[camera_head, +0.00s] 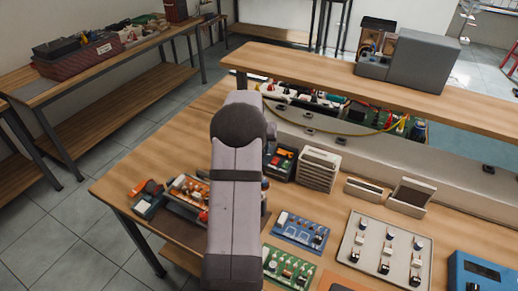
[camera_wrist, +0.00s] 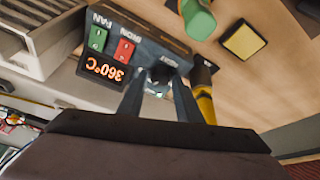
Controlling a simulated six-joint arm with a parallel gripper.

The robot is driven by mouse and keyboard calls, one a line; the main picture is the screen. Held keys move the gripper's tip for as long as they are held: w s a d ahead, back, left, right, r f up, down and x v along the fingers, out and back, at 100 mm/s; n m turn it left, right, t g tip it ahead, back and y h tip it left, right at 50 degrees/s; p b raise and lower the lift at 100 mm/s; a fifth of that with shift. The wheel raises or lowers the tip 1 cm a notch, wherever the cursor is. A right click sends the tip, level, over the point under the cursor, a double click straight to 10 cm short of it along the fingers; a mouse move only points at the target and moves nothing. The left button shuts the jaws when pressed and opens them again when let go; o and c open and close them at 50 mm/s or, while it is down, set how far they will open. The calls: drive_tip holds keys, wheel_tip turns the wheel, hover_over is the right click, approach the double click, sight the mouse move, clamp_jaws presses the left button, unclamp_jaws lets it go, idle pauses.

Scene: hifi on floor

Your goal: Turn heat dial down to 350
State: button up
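The dark heat station (camera_wrist: 150,35) shows upside down in the wrist view, with an orange display (camera_wrist: 104,68) that seems to read 360°C. A dark round dial (camera_wrist: 162,73) is on its front. My gripper (camera_wrist: 160,83) is at the dial, with one finger on either side of it. Whether the fingers press on the dial I cannot tell. In the head view the station (camera_head: 279,162) shows partly behind my arm, and my gripper is hidden there.
A yellow-black handle (camera_wrist: 204,92) is close beside my fingers. A yellow sponge-like block (camera_wrist: 243,40) and a green object (camera_wrist: 197,18) are nearby. A slatted grey box (camera_head: 318,169) stands right of the station. Circuit boards (camera_head: 300,231) lie in front on the bench.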

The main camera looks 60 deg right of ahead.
drive_tip(key=b+v, duration=0.1)
drive_tip(key=v, duration=0.6)
idle(0.4)
drive_tip(key=w+a+n+t+b, duration=0.1)
drive_tip(key=w+a+n+b, duration=0.1)
drive_tip(key=w+a, duration=0.3)
drive_tip(key=w+a+n+t+y+b, duration=0.1)
drive_tip(key=w+a+n+b, duration=0.1)
drive_tip(key=w+a, duration=0.4)
drive_tip(key=w+a+n+t+y+b, duration=0.1)
drive_tip(key=w+a, duration=0.5)
drive_tip(key=a, duration=0.7)
drive_tip(key=shift+a+r+n+t+b, duration=0.15)
drive_tip(key=shift+a+n+t+b, duration=0.05)
drive_tip(key=shift+n+t+b, duration=0.4)
drive_tip(key=s+a+f+n+g+y+p, duration=0.1)
drive_tip(key=s+a+n+p, duration=0.15)
drive_tip(key=a, duration=0.75)
drive_tip(key=s+a+f+n+g+y+p, duration=0.1)
drive_tip(key=s+a+n+g+p, duration=0.15)
drive_tip(key=a, duration=0.65)
drive_tip(key=s+a+f+n+g+p, duration=0.25)
drive_tip(key=s+a, duration=0.55)
drive_tip(key=s, duration=0.5)
wheel_tip(320, 180, down, 34)
drive_tip(key=b, duration=3.2)
drive_tip(key=shift+w+t+b, duration=0.2)
drive_tip(key=shift+t+b, duration=0.1)
drive_tip(key=shift+b, duration=0.1)
